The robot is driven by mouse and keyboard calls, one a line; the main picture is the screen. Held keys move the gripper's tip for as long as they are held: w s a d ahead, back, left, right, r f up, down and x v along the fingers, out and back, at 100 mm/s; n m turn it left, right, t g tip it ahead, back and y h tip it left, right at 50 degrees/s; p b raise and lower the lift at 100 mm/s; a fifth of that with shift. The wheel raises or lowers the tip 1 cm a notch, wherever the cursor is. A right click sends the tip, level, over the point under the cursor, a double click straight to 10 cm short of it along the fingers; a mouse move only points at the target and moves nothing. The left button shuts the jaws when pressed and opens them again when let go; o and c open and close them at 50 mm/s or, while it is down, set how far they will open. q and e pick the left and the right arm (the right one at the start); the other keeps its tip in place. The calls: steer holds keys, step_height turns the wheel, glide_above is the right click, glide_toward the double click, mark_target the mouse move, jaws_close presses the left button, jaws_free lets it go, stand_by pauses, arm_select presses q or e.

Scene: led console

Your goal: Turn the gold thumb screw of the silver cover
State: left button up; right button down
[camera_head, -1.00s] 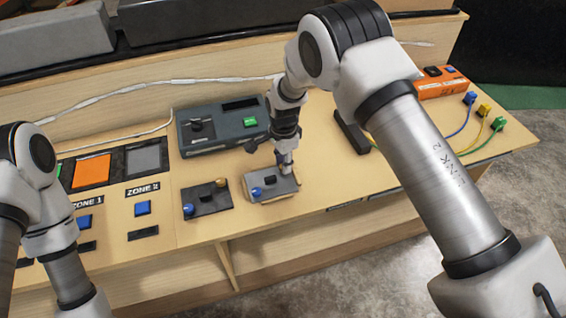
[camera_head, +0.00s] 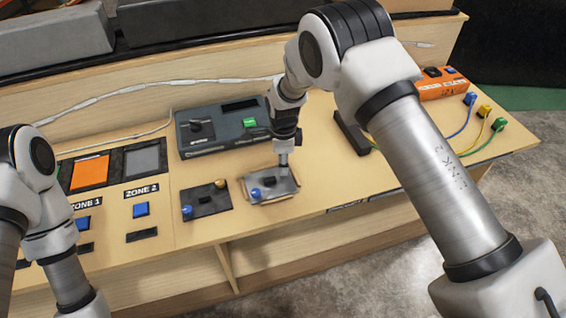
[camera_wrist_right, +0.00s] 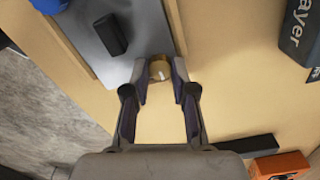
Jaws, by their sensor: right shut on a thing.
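The silver cover (camera_head: 285,188) lies on the bench, right of a similar dark cover. It carries a blue knob (camera_head: 256,193) and a black handle (camera_head: 270,181). In the right wrist view the silver cover (camera_wrist_right: 140,28) fills the top, with the black handle (camera_wrist_right: 111,35) on it. The gold thumb screw (camera_wrist_right: 160,70) sits at its near edge, between my right fingertips (camera_wrist_right: 160,78), which are shut on it. In the head view my right gripper (camera_head: 283,165) points down at the cover's far right corner and hides the screw. My left gripper is not in view; only its arm shows.
A dark cover (camera_head: 207,201) with blue and gold knobs lies just left. A grey box (camera_head: 222,142) with a green button stands behind. A black block (camera_head: 352,132) and coloured cables are to the right. The ZONE panels are left. Bare bench lies in front.

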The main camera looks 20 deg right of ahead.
steer(key=shift+w+r, duration=0.2)
steer(key=shift+r, duration=0.05)
steer(key=c, duration=1)
jaws_free()
steer(key=shift+o, duration=0.3)
steer(key=shift+s+f, duration=0.15)
step_height(320, 180, up, 12)
steer(key=shift+d, duration=0.1)
